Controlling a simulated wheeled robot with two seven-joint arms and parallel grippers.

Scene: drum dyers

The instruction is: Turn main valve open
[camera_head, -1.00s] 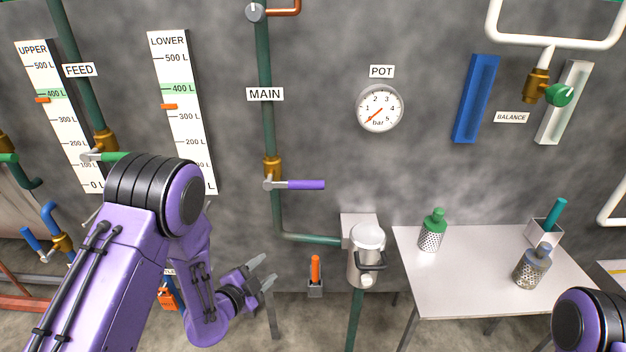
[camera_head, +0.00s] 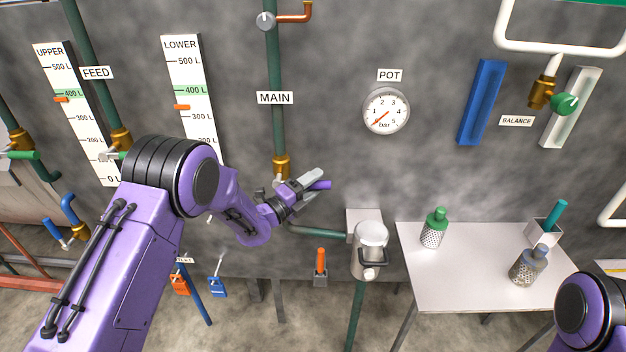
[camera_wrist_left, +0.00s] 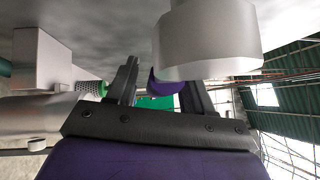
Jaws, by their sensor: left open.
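The main valve is a brass body (camera_head: 281,166) on the green vertical pipe under the MAIN sign (camera_head: 275,98). Its purple lever grip (camera_head: 321,185) sticks out to the right, partly hidden by my left gripper (camera_head: 312,181). My left gripper is open at the lever, its fingers pointing right and slightly up. In the left wrist view, the purple grip (camera_wrist_left: 167,84) shows between the two fingers of my left gripper (camera_wrist_left: 160,92), beside a large pale metal cylinder (camera_wrist_left: 207,40). I cannot tell whether the fingers touch the grip. My right gripper is out of view.
The pot (camera_head: 371,250) stands right of the lever, below the POT gauge (camera_head: 386,111). A table (camera_head: 450,289) with shakers is further right. An orange-handled tool (camera_head: 321,262) sits in a wall holder below. The FEED valve (camera_head: 121,139) is at the left, near my left arm.

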